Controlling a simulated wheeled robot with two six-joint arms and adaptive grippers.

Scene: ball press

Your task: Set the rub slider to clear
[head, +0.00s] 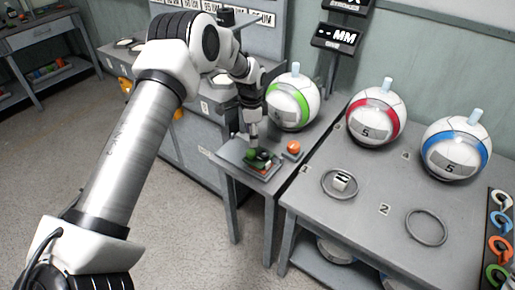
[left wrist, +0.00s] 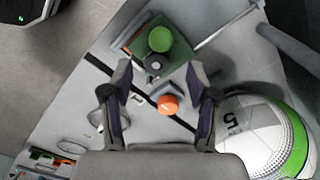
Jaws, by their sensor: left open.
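A small grey stand at the table's corner carries a panel (head: 233,153) with a green knob (head: 250,154) and, to its right, an orange knob (head: 293,147). In the left wrist view the green knob (left wrist: 160,38) sits on a green block (left wrist: 180,72), with a dark round part (left wrist: 155,66) beside it. The orange knob (left wrist: 168,103) lies nearer the wrist. No label marks the rub slider, so I cannot tell which part it is. My left gripper (left wrist: 162,82) is open and points down over the panel; its fingertips flank the dark part with gaps. My right gripper is not in view.
White balls with green (head: 292,102), red (head: 376,112) and blue (head: 455,148) bands stand behind and to the right. Two rings (head: 426,227) lie on the right table, one around a small white block (head: 342,182). A dark display (head: 336,38) stands at the back.

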